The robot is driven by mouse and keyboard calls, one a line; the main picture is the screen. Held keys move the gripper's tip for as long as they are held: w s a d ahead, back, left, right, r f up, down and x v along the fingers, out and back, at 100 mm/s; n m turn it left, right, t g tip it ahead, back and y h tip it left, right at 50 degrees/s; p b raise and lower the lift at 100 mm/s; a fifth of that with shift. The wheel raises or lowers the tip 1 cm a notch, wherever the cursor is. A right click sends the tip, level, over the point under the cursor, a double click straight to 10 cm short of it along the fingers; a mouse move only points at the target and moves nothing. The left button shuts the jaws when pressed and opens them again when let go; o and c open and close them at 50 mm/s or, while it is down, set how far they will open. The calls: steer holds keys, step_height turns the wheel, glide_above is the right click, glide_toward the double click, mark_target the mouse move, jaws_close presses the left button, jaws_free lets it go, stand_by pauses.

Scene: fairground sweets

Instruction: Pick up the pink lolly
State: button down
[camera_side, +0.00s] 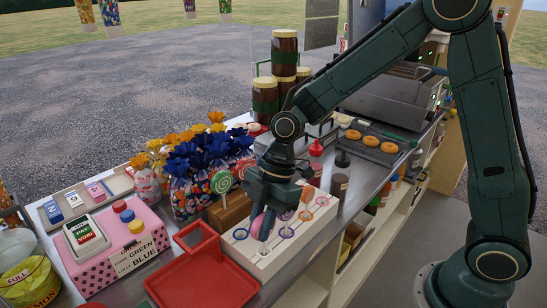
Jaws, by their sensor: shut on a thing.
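My gripper (262,222) points down over a white stand (268,262) with coloured rings on its top. It is shut on a pinkish lolly (257,229), which is mostly hidden by the jaws; I take it for the pink lolly. I cannot tell whether its stick is still in the stand. A green swirl lolly (222,181) is to the left, by a brown wooden block (230,215).
A red tray (205,285) lies in front left of the stand. A pink box (115,250) with buttons and sweet bags (200,190) stand further left. Stacked jars (284,55) and a doughnut tray (372,150) are behind. The counter's right edge is close to the stand.

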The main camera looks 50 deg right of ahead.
steer(key=shift+r, duration=0.1)
step_height(320, 180, up, 20)
stand_by(0.7)
steer(key=shift+w, duration=0.15)
stand_by(0.5)
